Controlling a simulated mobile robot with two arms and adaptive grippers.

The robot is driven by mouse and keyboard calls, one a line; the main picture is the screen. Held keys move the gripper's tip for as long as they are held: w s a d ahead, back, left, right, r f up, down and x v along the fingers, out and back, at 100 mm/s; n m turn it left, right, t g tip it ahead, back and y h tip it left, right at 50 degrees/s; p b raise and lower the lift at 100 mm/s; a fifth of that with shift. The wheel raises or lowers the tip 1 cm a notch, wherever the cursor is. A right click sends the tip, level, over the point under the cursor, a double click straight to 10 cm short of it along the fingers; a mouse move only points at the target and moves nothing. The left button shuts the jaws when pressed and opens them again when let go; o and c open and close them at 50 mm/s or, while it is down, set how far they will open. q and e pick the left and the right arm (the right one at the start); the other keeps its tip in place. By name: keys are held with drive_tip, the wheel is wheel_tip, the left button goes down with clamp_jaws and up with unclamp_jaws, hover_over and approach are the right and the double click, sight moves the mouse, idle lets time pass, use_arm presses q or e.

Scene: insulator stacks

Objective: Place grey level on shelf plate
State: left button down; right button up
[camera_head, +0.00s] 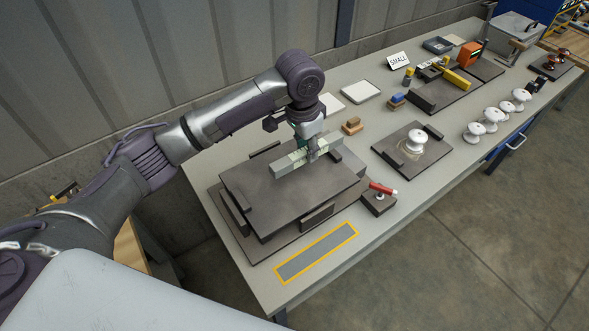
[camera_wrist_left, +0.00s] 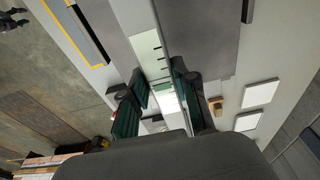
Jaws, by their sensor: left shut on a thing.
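The grey level (camera_head: 292,162) is a pale grey bar lying across the far right part of a dark raised plate (camera_head: 262,198), which looks like the shelf plate. My left gripper (camera_head: 312,152) points down and is shut on the level near its right half. In the left wrist view my left gripper (camera_wrist_left: 160,88) has a green-padded finger on each side of the level (camera_wrist_left: 147,50), with the dark plate (camera_wrist_left: 206,35) beyond. I cannot tell whether the level touches the plate or hovers just above it. My right gripper is not in view.
A block with a red-handled tool (camera_head: 380,199) stands right of the plate. A yellow-framed grey strip (camera_head: 316,252) lies in front. A dark tray with a white insulator (camera_head: 415,140), several loose white insulators and a yellow level (camera_head: 453,78) are farther right. A wall is behind.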

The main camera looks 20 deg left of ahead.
sight(295, 168)
use_arm(q)
drive_tip(key=shift+s+a+f+p, duration=0.2)
drive_tip(key=shift+s+a+f, duration=0.25)
drive_tip(key=shift+s, duration=0.2)
drive_tip(key=shift+s+a+f+p, duration=0.2)
drive_tip(key=shift+s+a+f, duration=0.1)
drive_tip(key=shift+s+f, duration=0.3)
drive_tip(key=shift+s+a+f, duration=0.15)
drive_tip(key=shift+s+f, duration=0.3)
drive_tip(key=shift+s+f+p, duration=0.1)
drive_tip(key=shift+f+p, duration=0.2)
drive_tip(key=shift+f, duration=0.05)
wheel_tip(295, 168, down, 2)
drive_tip(key=shift+f+p, duration=0.2)
drive_tip(key=shift+p, duration=0.15)
drive_tip(key=shift+f, duration=0.35)
drive_tip(key=c, duration=1.2)
unclamp_jaws()
drive_tip(key=shift+f, duration=0.1)
drive_tip(key=shift+o, duration=1.6)
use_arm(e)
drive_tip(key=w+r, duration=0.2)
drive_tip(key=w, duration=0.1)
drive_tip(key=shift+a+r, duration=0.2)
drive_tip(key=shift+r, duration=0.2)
